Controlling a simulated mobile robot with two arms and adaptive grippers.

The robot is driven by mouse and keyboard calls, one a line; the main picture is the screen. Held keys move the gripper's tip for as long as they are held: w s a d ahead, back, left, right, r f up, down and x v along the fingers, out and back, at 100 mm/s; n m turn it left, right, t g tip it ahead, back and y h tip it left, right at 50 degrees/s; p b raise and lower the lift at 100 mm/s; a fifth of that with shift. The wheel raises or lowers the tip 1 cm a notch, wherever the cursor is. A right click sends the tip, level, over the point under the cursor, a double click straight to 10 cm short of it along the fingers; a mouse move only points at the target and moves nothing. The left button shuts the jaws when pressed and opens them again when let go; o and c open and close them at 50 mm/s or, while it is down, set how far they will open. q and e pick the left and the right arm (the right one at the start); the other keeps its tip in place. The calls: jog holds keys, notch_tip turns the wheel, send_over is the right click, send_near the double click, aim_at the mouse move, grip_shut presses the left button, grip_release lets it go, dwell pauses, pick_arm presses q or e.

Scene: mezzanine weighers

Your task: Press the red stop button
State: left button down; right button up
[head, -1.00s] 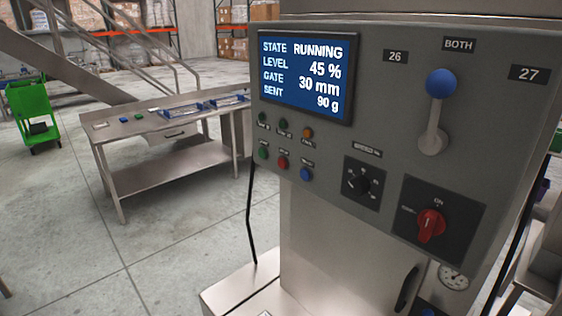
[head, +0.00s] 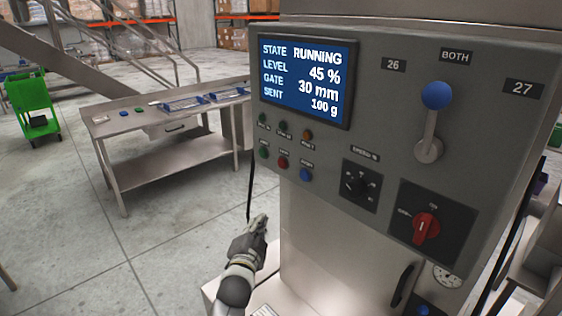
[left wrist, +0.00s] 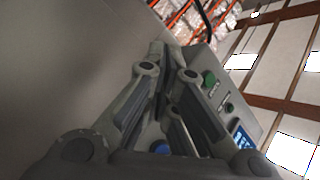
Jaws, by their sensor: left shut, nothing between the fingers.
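The red stop button (head: 283,162) sits in the lower row on the grey control panel (head: 395,110), between a green button (head: 264,153) and a blue button (head: 306,175). My left gripper (head: 260,220) is shut and empty, below and slightly left of the red button, apart from the panel. In the left wrist view my closed fingers (left wrist: 172,60) fill the middle. A green button (left wrist: 210,80) shows to their right and a blue one (left wrist: 161,147) between the finger links. The red button is not visible there. My right gripper is not in view.
The screen (head: 305,78) reads RUNNING, 45 %, 30 mm, 100 g. A lever with a blue knob (head: 437,95), a black dial (head: 357,186) and a red rotary switch (head: 426,228) are further right. A steel table (head: 125,122) stands left; a black cable hangs below the panel.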

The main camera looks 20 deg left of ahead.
aim_at(282, 164)
pick_arm(q)
jog(key=s+a+r+t+y, duration=0.1)
jog(key=a+r+y, duration=0.1)
jog(key=r, duration=1.1)
jog(key=shift+s+a+t+y+p, duration=0.3)
jog(key=shift+s+a+y+p, duration=0.1)
jog(key=shift+a, duration=0.25)
jog(key=shift+w, duration=0.15)
jog(key=w+d+b, duration=0.3)
jog(key=w+b, duration=0.1)
jog(key=w, duration=0.4)
jog(key=shift+d+b, duration=0.2)
jog(key=shift+b, duration=0.15)
jog(key=shift+w+d, duration=0.15)
jog(key=shift+w, duration=0.2)
